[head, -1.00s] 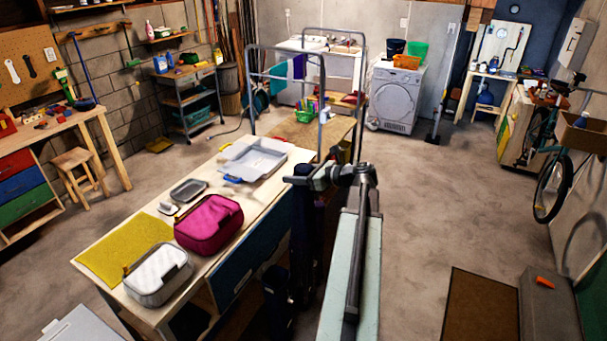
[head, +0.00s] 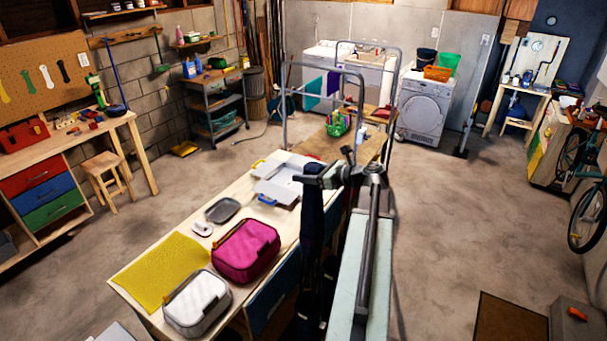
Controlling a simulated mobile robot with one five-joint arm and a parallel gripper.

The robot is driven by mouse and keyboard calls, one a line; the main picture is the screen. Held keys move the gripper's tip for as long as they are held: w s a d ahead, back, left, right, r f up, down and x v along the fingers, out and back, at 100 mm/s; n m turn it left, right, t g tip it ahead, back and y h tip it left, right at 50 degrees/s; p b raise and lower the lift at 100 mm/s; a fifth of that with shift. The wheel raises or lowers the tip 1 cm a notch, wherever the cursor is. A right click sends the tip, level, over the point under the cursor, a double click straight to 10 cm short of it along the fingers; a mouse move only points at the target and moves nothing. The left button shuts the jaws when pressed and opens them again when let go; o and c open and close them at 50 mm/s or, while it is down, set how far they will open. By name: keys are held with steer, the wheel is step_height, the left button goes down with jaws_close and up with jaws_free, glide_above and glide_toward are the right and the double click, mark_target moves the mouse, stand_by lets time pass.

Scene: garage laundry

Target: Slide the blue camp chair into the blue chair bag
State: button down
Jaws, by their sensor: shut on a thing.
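My gripper (head: 320,178) is at the end of my arm, in the middle of the head view, beside the right edge of the workbench. It is shut on a long, dark navy bundle (head: 312,218), which looks like the folded blue camp chair. The bundle hangs upright below the jaws. A second dark shape (head: 306,318) lies low under it, perhaps the blue chair bag. It is too dark to tell whether the two touch or where the bag's mouth is. My arm hides part of this area.
The light wooden bench (head: 180,247) close on the left carries a magenta case (head: 246,250), a white case (head: 197,303), a yellow mat (head: 160,270) and a grey tray (head: 280,182). A metal-framed rack stands behind it.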

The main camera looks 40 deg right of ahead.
mark_target(306, 187)
steer(key=shift+w+f+b, duration=0.15)
steer(key=shift+f+b, duration=0.45)
steer(key=shift+b, duration=0.1)
steer(key=shift+f+b, duration=0.8)
steer(key=shift+b, duration=0.05)
steer(key=shift+f+b, duration=0.45)
stand_by(0.5)
steer(key=shift+f+b, duration=0.9)
